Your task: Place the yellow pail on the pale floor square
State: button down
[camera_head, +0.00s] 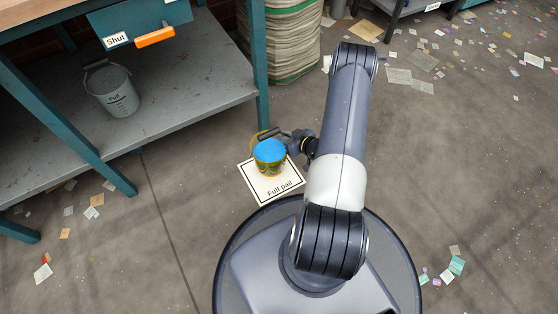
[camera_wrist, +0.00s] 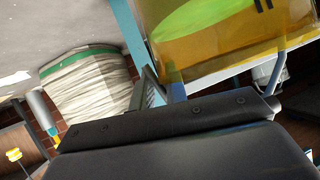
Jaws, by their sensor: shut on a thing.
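The yellow pail (camera_head: 268,166), with blue contents showing at its top, is upright over the pale floor square (camera_head: 259,194), which is marked "Full pail". I cannot tell whether its base touches the square. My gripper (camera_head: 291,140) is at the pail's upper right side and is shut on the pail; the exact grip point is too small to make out. In the wrist view the yellow pail (camera_wrist: 225,58) fills the upper right, with a green patch on it.
An orange handle (camera_head: 155,37) is on a teal box marked "Shut". A pale sack stack (camera_head: 285,45) stands behind. Paper scraps litter the floor.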

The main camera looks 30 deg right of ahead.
notch_tip(320, 180, down, 8)
jog(key=b, duration=0.3)
jog(key=shift+f+b, duration=0.15)
jog(key=shift+b, duration=0.15)
jog(key=shift+f, duration=0.15)
jog(key=c, duration=1.4)
grip_release()
jog(key=shift+f, duration=0.1)
jog(key=p+v, duration=0.4)
jog(key=v, duration=0.8)
